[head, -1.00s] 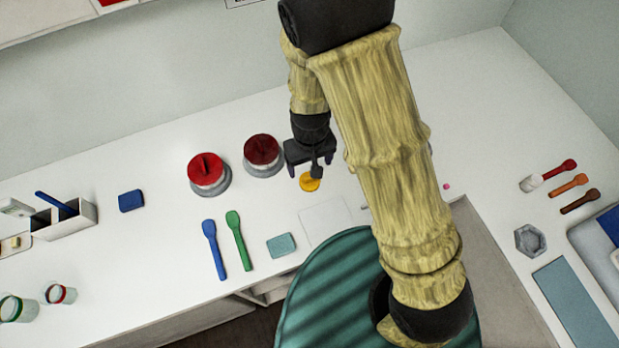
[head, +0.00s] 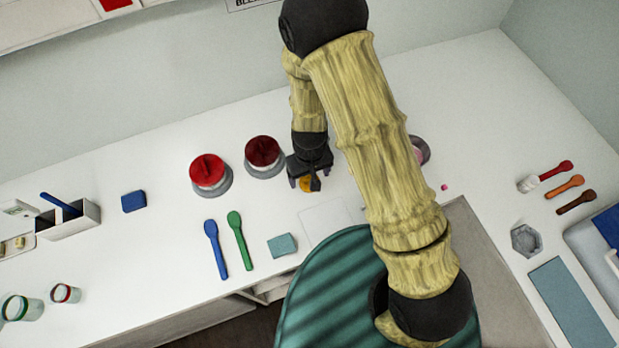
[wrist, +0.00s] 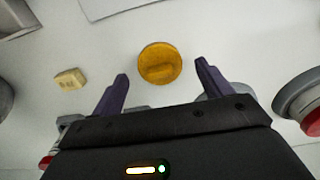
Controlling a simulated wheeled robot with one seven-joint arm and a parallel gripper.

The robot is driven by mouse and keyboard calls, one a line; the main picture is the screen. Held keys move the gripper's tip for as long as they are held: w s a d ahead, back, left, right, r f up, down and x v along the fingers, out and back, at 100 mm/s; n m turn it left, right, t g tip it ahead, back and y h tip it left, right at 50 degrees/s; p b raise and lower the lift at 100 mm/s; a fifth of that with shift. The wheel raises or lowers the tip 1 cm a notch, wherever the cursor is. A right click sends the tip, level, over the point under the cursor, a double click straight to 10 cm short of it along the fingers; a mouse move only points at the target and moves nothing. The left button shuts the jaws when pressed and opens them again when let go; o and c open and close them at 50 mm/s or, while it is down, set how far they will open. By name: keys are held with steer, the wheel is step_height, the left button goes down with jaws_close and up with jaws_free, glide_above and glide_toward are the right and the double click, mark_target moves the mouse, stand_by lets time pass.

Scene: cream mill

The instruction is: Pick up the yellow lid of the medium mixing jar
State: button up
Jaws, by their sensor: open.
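The yellow lid (wrist: 160,63) is a small round disc with a raised bar across its top. It lies flat on the white counter. In the head view the lid (head: 306,184) is partly hidden by my gripper (head: 306,183), which is over it. In the wrist view my gripper (wrist: 160,88) is open, its two dark fingers apart. The lid shows between and slightly beyond the fingertips, with nothing held. I cannot make out the medium mixing jar for certain.
Two red-topped grey jars, one bright red (head: 208,172) and one dark red (head: 262,154), stand left of my gripper. A pale yellow block (wrist: 70,79) lies left of the lid. Blue (head: 216,249) and green (head: 240,240) spoons lie nearer the front.

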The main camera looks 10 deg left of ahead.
steer(key=shift+f, duration=0.85)
steer(key=shift+c, duration=0.5)
steer(key=c, duration=0.9)
